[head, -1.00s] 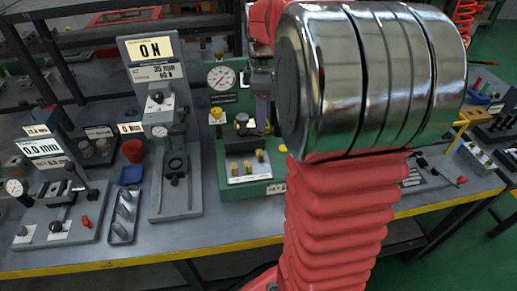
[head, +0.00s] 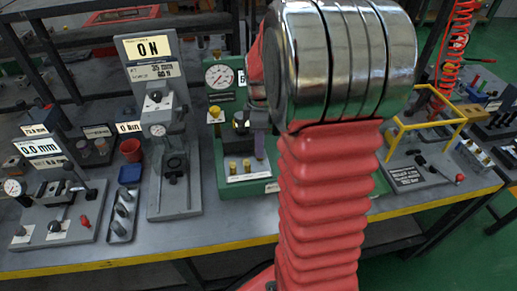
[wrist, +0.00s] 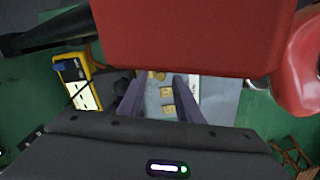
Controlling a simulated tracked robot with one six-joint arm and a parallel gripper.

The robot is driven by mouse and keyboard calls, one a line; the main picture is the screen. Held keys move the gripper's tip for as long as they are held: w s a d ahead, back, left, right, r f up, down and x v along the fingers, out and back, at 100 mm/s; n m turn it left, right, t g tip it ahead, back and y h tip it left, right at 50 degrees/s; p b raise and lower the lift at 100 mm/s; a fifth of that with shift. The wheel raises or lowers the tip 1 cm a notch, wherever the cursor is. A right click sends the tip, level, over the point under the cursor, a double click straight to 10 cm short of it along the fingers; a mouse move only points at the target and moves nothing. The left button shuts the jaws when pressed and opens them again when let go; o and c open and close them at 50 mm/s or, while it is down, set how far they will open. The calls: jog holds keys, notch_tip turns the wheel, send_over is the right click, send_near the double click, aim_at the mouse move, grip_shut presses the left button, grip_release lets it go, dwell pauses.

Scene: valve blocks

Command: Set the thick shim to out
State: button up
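I cannot tell which part is the thick shim; no part is readably labelled so. My gripper (head: 258,138) is partly hidden behind my arm in the head view, with one purple finger showing in front of the green valve station (head: 224,150). In the wrist view my gripper (wrist: 160,82) has its two fingers apart with nothing held between them. Brass pieces (wrist: 167,92) on a pale plate show beyond the gap. In the head view brass pegs (head: 247,165) stand on the station's white plate, with a round dial gauge (head: 219,76) above.
Left on the grey bench (head: 130,243) are a 0.0 mm display (head: 40,147), a lever fixture (head: 60,215), a tray of grey cylinders (head: 121,222), a red cup (head: 131,150) and a tall press stand (head: 174,190). A yellow frame (head: 425,127) stands right of my arm.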

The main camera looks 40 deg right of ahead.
jog(key=shift+f, duration=1.2)
jog(key=shift+c, duration=0.4)
grip_shut()
